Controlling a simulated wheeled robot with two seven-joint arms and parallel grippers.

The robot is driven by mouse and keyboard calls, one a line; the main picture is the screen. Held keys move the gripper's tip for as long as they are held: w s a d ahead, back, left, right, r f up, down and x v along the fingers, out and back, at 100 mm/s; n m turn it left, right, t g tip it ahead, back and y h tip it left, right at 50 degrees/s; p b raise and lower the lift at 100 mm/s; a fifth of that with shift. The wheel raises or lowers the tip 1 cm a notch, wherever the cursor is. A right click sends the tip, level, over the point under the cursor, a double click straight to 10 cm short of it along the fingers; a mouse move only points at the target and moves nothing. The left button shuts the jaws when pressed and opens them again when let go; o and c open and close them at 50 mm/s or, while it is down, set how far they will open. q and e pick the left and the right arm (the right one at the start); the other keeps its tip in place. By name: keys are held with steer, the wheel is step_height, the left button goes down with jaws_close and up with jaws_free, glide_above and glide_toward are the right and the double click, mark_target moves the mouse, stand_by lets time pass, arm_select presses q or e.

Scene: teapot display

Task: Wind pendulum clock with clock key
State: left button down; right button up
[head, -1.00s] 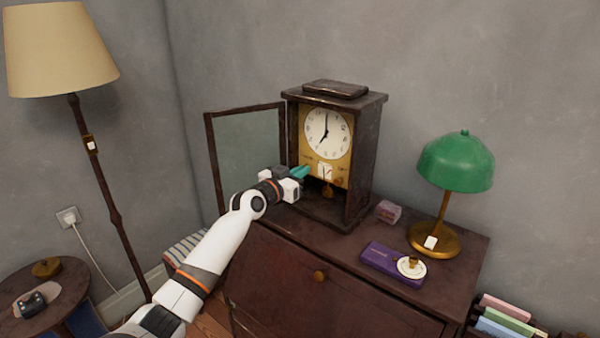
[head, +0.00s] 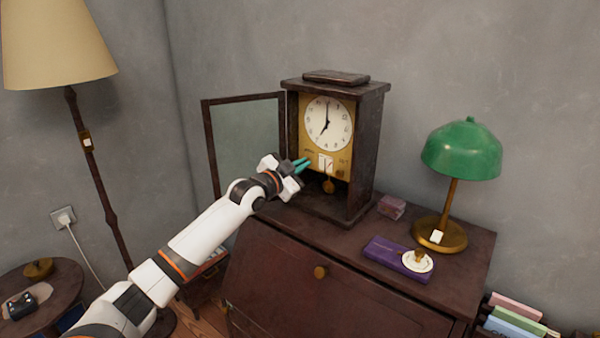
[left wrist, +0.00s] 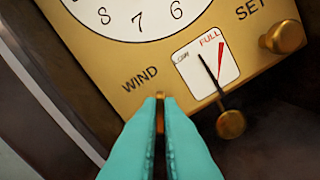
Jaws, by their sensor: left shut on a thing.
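The pendulum clock (head: 368,140) stands on the dark wooden desk with its glass door (head: 246,140) swung open to the left. Its dial reads about seven. In the left wrist view the brass face (left wrist: 125,60) carries the words WIND and SET, with a brass knob (left wrist: 282,38) at SET. The gauge (left wrist: 206,62) has a black needle nearer LOW and a red mark at FULL. The pendulum bob (left wrist: 231,124) hangs below. My left gripper (head: 305,163) is shut on a small brass piece (left wrist: 160,112), apparently the clock key, just below WIND. Its seating is hidden.
The desk (head: 270,262) also holds a small box (head: 392,207), a purple case (head: 385,255), a white dish (head: 430,264) with a brass item, and a green lamp (head: 461,150). A floor lamp (head: 92,170) and side table (head: 62,290) stand at left.

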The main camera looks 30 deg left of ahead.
arm_select(q)
steer(key=shift+m+p, duration=1.5)
steer(key=shift+m, duration=5)
steer(key=c, duration=1.6)
jaws_free()
steer(key=shift+w+d+f, duration=0.1)
steer(key=shift+d+f, duration=0.05)
steer(key=s+a+b, duration=0.1)
steer(key=s+b, duration=0.4)
steer(key=s, duration=0.7)
